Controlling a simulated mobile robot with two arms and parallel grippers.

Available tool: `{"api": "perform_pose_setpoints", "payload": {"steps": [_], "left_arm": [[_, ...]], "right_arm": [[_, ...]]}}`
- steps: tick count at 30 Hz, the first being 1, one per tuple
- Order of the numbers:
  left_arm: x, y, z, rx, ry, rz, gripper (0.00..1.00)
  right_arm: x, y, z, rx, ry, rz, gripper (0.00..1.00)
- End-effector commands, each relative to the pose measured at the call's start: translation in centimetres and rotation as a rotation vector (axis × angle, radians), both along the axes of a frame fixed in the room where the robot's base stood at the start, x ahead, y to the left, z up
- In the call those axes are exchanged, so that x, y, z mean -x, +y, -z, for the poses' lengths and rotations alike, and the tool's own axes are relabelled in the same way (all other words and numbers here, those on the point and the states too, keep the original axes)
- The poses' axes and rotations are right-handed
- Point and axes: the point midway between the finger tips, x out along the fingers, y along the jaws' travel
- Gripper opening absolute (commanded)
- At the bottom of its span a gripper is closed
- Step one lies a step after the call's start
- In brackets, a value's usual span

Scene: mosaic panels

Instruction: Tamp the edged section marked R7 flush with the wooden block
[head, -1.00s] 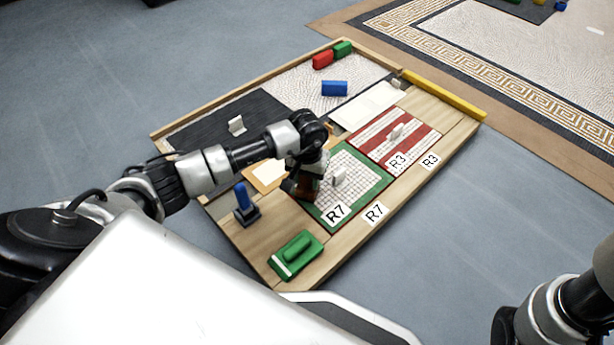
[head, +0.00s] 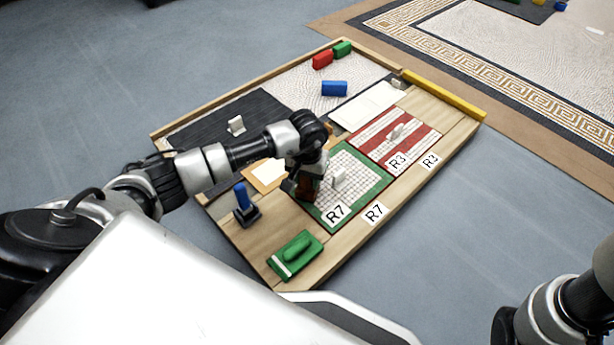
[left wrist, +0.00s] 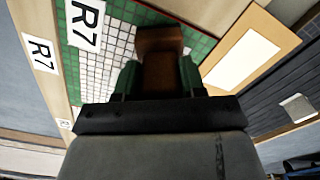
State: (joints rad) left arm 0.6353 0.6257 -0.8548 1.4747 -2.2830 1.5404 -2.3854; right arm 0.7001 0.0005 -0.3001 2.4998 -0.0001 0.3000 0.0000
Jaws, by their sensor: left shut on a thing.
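The section marked R7 (head: 367,199) is a white mosaic square with a green edge and a pale upright knob, set in the wooden board. In the left wrist view its green border (left wrist: 118,12) runs beside and behind the block. My left gripper (head: 304,187) is shut on the brown wooden block (left wrist: 160,58), held over the section's left edge in the head view. The block is partly hidden by the arm there. I cannot tell whether it touches the section. My right gripper is out of view; only part of that arm shows at the lower right.
A red-striped section marked R3 (head: 420,142) adjoins R7. A green float-like tool (head: 296,256) and a blue-handled tool (head: 243,203) rest on the board's near left. Red (head: 322,60), green (head: 343,48) and blue (head: 334,88) blocks lie at the back. A yellow bar (head: 445,95) lies along the right.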

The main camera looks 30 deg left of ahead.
Motion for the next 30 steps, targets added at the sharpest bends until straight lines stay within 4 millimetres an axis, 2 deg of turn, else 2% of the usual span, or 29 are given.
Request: {"api": "perform_pose_setpoints", "payload": {"steps": [5,27,30], "left_arm": [[0.1,0.1,-0.6,-0.003,0.002,-0.001,0.17],[0.0,0.0,-6.8,-0.001,0.000,0.000,0.17],[0.0,0.0,-7.1,0.000,0.001,0.000,0.17]], "right_arm": [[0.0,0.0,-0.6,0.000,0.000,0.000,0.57],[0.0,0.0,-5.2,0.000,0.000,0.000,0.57],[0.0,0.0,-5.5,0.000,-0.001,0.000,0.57]]}}
